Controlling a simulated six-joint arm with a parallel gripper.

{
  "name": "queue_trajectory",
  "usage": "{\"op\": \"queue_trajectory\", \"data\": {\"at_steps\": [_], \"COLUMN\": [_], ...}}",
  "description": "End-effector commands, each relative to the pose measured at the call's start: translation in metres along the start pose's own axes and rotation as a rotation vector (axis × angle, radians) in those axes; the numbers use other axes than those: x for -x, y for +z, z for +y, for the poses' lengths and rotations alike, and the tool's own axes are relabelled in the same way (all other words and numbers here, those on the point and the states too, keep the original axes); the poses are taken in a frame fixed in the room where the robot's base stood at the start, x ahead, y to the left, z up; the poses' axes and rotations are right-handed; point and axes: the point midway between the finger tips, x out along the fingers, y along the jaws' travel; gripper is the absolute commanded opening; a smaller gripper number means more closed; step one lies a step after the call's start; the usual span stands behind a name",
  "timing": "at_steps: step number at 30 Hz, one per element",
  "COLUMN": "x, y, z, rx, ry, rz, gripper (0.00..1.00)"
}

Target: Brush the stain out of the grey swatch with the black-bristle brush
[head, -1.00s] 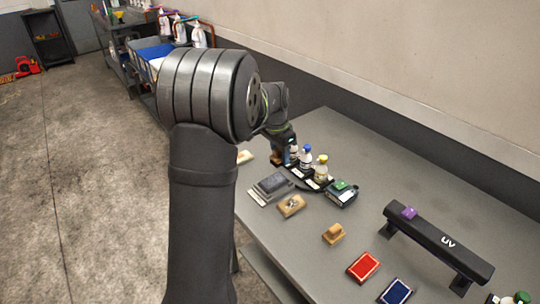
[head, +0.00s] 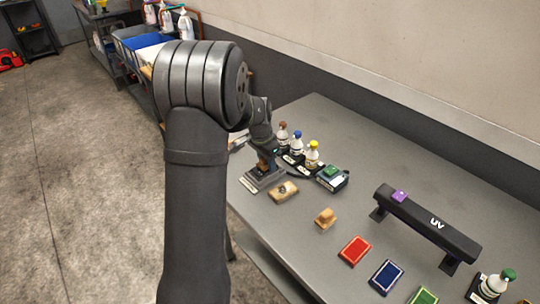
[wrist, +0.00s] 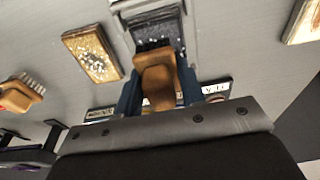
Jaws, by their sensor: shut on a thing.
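My gripper (wrist: 158,98) is shut on a wooden-backed brush (wrist: 157,75) with dark bristles (wrist: 153,45). The brush points at the grey swatch (wrist: 170,30), a dark grey rectangle in a lighter grey frame. White specks show on the swatch by the bristles; I cannot make out a separate stain. The bristles are at the swatch's near part, but I cannot tell for sure if they touch. In the head view my gripper (head: 265,160) is low over the swatch (head: 267,179), hiding part of it.
A tan block with a speckled face (head: 284,191) lies beside the swatch. Another wooden brush (head: 325,217) is further right. Capped bottles (head: 297,146) stand behind on a dark rack. Red (head: 355,250) and blue (head: 386,277) pads and a UV bar (head: 428,222) are to the right.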

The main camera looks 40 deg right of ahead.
Motion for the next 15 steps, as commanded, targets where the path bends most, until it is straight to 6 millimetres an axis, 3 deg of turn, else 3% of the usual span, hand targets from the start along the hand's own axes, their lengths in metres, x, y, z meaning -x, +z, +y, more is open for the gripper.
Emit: {"op": "queue_trajectory", "data": {"at_steps": [7, 15], "x": [0.004, -0.001], "y": [0.024, -0.001], "z": [0.0, 0.001], "rx": [0.001, -0.003], "ry": [0.001, 0.002], "rz": [-0.003, -0.004], "gripper": [0.11, 0.11]}}
